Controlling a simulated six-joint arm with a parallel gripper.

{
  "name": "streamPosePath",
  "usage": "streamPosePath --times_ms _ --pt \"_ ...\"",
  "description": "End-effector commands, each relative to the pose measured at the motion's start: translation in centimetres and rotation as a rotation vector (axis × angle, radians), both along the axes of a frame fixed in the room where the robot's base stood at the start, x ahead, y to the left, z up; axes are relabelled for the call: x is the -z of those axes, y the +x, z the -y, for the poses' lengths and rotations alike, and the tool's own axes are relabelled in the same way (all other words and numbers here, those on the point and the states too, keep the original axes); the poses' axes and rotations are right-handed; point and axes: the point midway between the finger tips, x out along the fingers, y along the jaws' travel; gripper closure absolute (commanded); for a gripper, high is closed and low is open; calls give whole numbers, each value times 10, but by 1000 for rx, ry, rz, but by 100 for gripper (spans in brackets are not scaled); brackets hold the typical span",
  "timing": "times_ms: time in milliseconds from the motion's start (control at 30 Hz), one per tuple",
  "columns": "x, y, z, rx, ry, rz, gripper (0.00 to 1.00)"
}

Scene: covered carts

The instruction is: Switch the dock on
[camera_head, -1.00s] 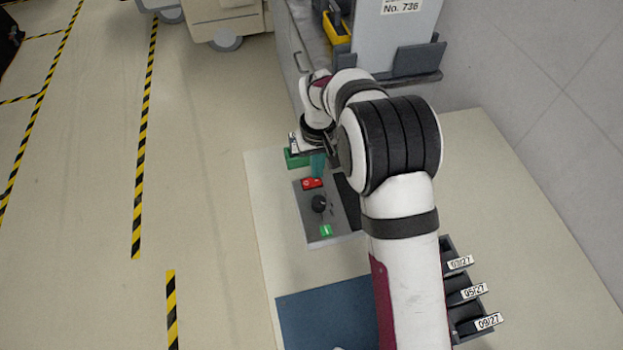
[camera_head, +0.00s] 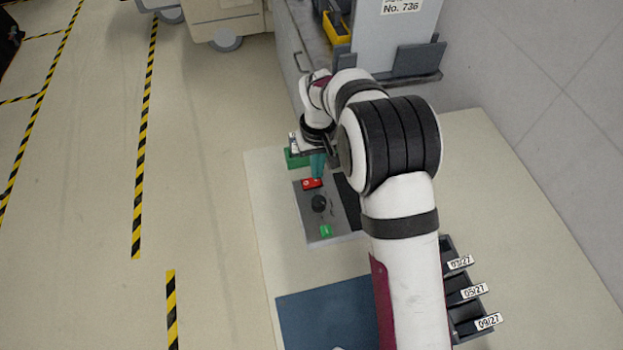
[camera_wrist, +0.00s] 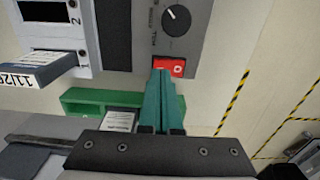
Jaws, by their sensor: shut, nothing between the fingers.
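A grey control panel (camera_head: 327,239) lies on the table. It carries a red switch (camera_head: 312,183) with a white mark, a black knob (camera_head: 319,204) and a green button (camera_head: 326,230). In the wrist view the red switch (camera_wrist: 178,68) and the knob (camera_wrist: 176,20) also show. My gripper (camera_head: 319,178) is shut and empty. Its teal fingertips (camera_wrist: 162,73) are at the red switch and hide part of it; I cannot tell whether they touch it. A white unit with slots (camera_wrist: 85,38) stands beside the panel in the wrist view.
A green tray (camera_wrist: 75,97) holding a labelled item is close beside my fingers. A blue mat (camera_head: 325,312) lies at the table's front. Dark labelled bins (camera_head: 462,300) stand to the right of my arm.

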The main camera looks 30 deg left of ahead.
Motion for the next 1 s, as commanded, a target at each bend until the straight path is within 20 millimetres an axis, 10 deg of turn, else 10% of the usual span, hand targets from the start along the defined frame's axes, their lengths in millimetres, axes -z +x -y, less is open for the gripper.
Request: streamPosePath --times_ms 1000 --pt "12 0 0 0 -1 -1 100"
